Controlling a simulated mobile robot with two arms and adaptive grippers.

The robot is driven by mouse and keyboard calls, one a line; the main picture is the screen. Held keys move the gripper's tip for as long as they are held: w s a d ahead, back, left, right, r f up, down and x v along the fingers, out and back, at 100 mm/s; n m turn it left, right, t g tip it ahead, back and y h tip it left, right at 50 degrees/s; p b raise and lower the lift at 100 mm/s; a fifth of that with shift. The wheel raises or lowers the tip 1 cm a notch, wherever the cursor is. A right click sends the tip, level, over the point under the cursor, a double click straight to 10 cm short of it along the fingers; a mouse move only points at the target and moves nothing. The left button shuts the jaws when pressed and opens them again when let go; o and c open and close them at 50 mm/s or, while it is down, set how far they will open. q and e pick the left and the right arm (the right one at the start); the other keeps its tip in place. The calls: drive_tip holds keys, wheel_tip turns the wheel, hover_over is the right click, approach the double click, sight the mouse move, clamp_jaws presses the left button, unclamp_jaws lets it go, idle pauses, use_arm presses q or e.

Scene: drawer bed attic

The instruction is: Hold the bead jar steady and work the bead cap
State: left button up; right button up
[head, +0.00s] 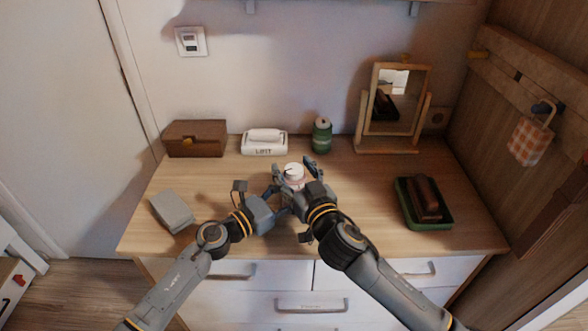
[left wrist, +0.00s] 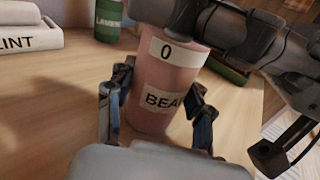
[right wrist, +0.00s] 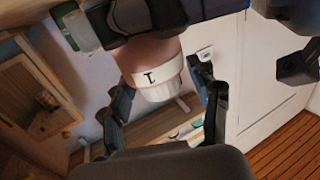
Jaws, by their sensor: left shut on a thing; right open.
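The bead jar (left wrist: 154,108) is pink, with a label partly reading "BEA", and stands upright on the table. Its white cap (head: 294,170) shows in the head view. The cap also shows in the right wrist view (right wrist: 157,84) with a dark mark, and the jar's pink body appears above it there. My left gripper (head: 273,198) is shut on the jar, one finger on each side in the left wrist view. My right gripper (right wrist: 157,97) is open, its fingers on either side of the cap with visible gaps. It hides the jar's top in the left wrist view.
Behind stand a brown box (head: 196,139), a white lint box (head: 264,143), a green can (head: 321,135) and a mirror (head: 393,103).

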drive_tip(key=c, duration=1.2)
drive_tip(key=shift+n+y, duration=0.3)
drive_tip(key=shift+y, duration=0.1)
drive_tip(key=n+g+y, duration=0.3)
drive_tip(key=n+y, duration=0.1)
drive_tip(key=y, duration=0.1)
drive_tip(key=shift+g, duration=0.4)
drive_tip(key=n+g+y, duration=0.2)
drive_tip(key=g, duration=0.1)
drive_tip(key=n+g+y, duration=0.1)
drive_tip(key=n+g, duration=0.1)
drive_tip(key=shift+w+r+g+y, duration=0.1)
drive_tip(key=shift+w+g+y, duration=0.1)
drive_tip(key=shift+g+y, duration=0.2)
drive_tip(key=n+g, duration=0.2)
drive_tip(key=g, duration=0.2)
drive_tip(key=n+g+y, duration=0.1)
drive_tip(key=n+g, duration=0.2)
drive_tip(key=g, duration=0.1)
drive_tip(key=shift+n, duration=0.3)
drive_tip(key=shift+s+g, duration=0.1)
drive_tip(key=shift+g, duration=0.2)
drive_tip(key=shift+s+n+g, duration=0.1)
drive_tip(key=shift+n+g, duration=0.3)
drive_tip(key=shift+g, duration=0.1)
